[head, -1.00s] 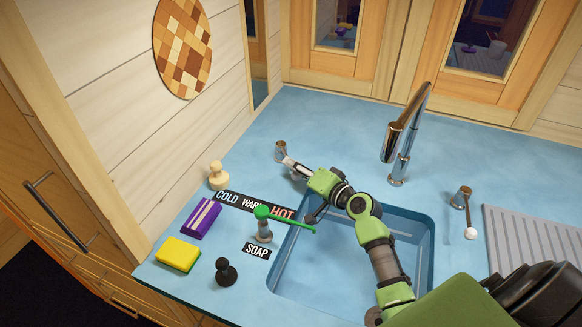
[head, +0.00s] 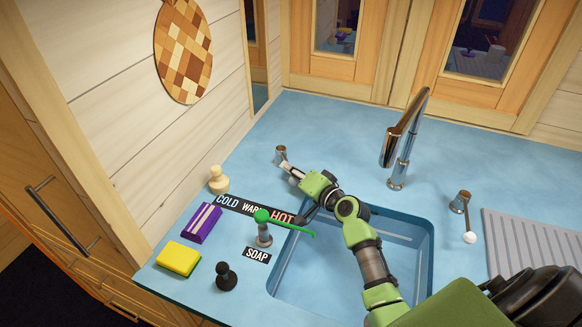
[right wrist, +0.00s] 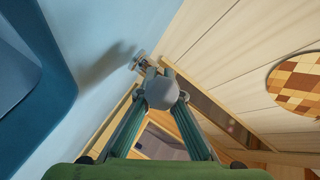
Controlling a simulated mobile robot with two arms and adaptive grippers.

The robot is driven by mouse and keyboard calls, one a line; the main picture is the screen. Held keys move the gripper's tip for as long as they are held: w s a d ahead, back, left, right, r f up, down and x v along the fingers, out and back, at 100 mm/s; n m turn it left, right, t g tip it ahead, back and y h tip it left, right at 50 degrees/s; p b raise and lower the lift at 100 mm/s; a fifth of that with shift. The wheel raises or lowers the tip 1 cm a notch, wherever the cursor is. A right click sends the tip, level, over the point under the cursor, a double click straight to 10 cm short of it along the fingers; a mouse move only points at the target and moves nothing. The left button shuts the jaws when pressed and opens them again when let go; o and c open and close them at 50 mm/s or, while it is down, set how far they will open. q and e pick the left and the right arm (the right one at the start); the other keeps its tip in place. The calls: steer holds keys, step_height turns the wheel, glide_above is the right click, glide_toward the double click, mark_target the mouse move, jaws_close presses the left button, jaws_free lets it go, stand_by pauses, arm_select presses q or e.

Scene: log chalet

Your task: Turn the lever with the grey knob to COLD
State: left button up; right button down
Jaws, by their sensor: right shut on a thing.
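The lever with the grey knob has a metal base (head: 281,153) standing on the counter behind the sink's left corner. Its arm points toward the front right, and my right gripper (head: 289,169) is at its end. In the right wrist view the round grey knob (right wrist: 162,92) sits between the fingers of my right gripper (right wrist: 164,85), which are shut on it. The knob itself is hidden in the head view. The label strip (head: 250,208) in front reads COLD at left, WARM in the middle and HOT at right, partly covered. My left gripper is not in view.
A green-topped soap dispenser (head: 263,232) stands just in front of the strip. A second lever with a white knob (head: 469,238) is right of the faucet (head: 397,160).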

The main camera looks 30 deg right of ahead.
steer(key=shift+a+m+h+p, duration=0.4)
steer(key=shift+h+p, duration=0.2)
steer(key=shift+f, duration=0.15)
steer(key=c, duration=2.2)
jaws_free()
steer(key=v, duration=1.2)
